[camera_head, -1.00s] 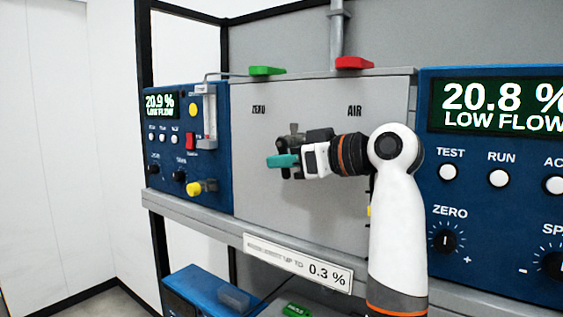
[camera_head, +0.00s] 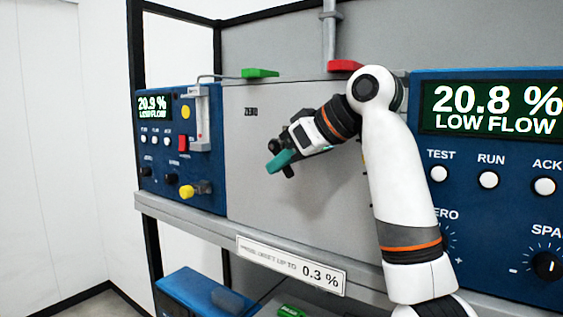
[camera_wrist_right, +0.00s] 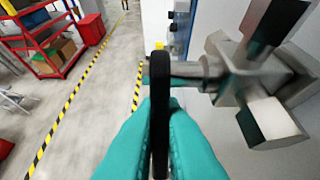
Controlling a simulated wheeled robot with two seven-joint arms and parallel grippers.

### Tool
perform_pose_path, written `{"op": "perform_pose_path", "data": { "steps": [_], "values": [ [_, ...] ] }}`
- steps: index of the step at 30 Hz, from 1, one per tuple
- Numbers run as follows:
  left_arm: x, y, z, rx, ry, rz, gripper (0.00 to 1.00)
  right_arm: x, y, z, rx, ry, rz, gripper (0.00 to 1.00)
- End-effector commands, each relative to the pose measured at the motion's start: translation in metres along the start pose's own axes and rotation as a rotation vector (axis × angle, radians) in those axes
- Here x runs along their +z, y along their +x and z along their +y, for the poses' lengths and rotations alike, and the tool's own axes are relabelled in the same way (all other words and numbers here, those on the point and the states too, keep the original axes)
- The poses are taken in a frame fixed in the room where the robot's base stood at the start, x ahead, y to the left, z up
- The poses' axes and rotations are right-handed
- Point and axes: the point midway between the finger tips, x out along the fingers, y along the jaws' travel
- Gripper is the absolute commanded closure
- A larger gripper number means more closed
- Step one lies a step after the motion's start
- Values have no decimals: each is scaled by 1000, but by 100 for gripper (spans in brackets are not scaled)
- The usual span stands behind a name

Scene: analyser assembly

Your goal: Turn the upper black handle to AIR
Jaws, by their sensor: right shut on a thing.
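My right gripper (camera_wrist_right: 160,140) has teal fingers shut on the black handle (camera_wrist_right: 160,85), which stands edge-on between them in the wrist view. The handle joins a grey metal valve body (camera_wrist_right: 238,78) with several stubs. In the head view the right gripper (camera_head: 281,160) is in front of the grey panel (camera_head: 255,180) and points down and left. A dark end of the handle (camera_head: 288,172) shows just below the teal finger. The ZERO label (camera_head: 251,112) is visible. The AIR label is hidden behind my arm. My left gripper is not in view.
Blue analyser units stand left (camera_head: 155,180) and right (camera_head: 470,270) of the panel. A green lever (camera_head: 260,73) and a red lever (camera_head: 345,66) sit on its top edge. A yellow knob (camera_head: 187,191) sticks out at the left. A grey ledge (camera_head: 215,227) runs below.

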Motion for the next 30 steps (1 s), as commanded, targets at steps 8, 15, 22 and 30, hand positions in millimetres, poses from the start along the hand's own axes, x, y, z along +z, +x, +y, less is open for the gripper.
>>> {"op": "perform_pose_path", "data": {
  "steps": [8, 15, 22, 30],
  "values": [
    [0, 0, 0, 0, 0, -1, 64, 2, -2, 0, -3, -1, -9, 85],
    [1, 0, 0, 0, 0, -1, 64, 1, -1, -1, -3, 0, -6, 70],
    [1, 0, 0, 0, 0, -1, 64, 1, -1, -1, -2, 1, -4, 70],
    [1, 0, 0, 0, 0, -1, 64, 0, 0, -1, -2, 2, -2, 70]
  ]
}}
